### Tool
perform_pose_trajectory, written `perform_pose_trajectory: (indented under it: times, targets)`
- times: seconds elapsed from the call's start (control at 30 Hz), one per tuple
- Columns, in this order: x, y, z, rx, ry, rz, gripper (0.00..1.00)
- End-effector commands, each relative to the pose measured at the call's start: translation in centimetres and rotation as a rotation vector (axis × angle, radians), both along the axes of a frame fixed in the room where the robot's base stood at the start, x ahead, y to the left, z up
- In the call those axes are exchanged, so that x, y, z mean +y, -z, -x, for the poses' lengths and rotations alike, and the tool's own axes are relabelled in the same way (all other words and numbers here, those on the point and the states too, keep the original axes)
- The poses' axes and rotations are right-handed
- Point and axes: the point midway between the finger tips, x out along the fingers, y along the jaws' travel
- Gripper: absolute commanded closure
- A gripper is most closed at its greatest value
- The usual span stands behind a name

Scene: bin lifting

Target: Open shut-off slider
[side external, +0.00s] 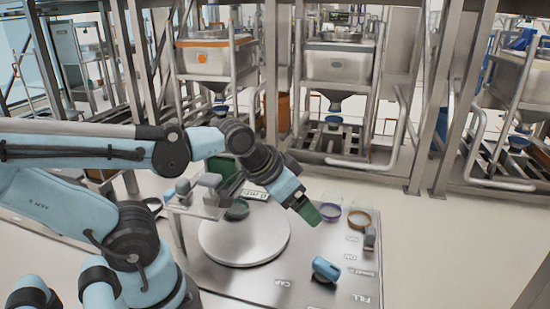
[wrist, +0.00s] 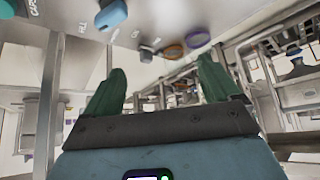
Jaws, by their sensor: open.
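My gripper (side external: 311,213) is open and empty, with green fingers, held above the right part of a metal worktop (side external: 235,285). In the wrist view its two fingers (wrist: 162,80) stand wide apart with nothing between them. I cannot surely pick out the shut-off slider. Metal bins stand behind in frames: a left bin with an orange label (side external: 203,57) and a middle bin (side external: 337,66). Under the middle bin is a funnel-shaped outlet with a blue part (side external: 334,119). My gripper is well in front of the bins and touches none of them.
On the worktop are a round pale plate (side external: 243,240), a blue rounded piece (side external: 325,269), a small grey block (side external: 370,238), a purple ring (side external: 331,212) and an orange ring (side external: 360,219). Metal posts (side external: 455,95) and rails stand before the bins. Floor at right (side external: 455,240) is clear.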

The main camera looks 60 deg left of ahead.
Motion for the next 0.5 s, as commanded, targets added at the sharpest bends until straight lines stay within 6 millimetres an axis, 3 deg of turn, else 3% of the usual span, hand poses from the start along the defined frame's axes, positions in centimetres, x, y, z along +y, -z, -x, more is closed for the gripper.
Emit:
perform_pose_trajectory:
  times: [0.1,0.27,0.33,0.5]
  targets:
    - [0.0,0.0,0.0,0.0,0.0,0.0,0.14]
    - [0.0,-0.9,0.0,0.0,0.0,0.0,0.38]
    - [0.0,-2.2,0.0,0.0,0.0,0.0,0.49]
    - [0.0,-7.2,0.0,0.0,0.0,0.0,0.49]
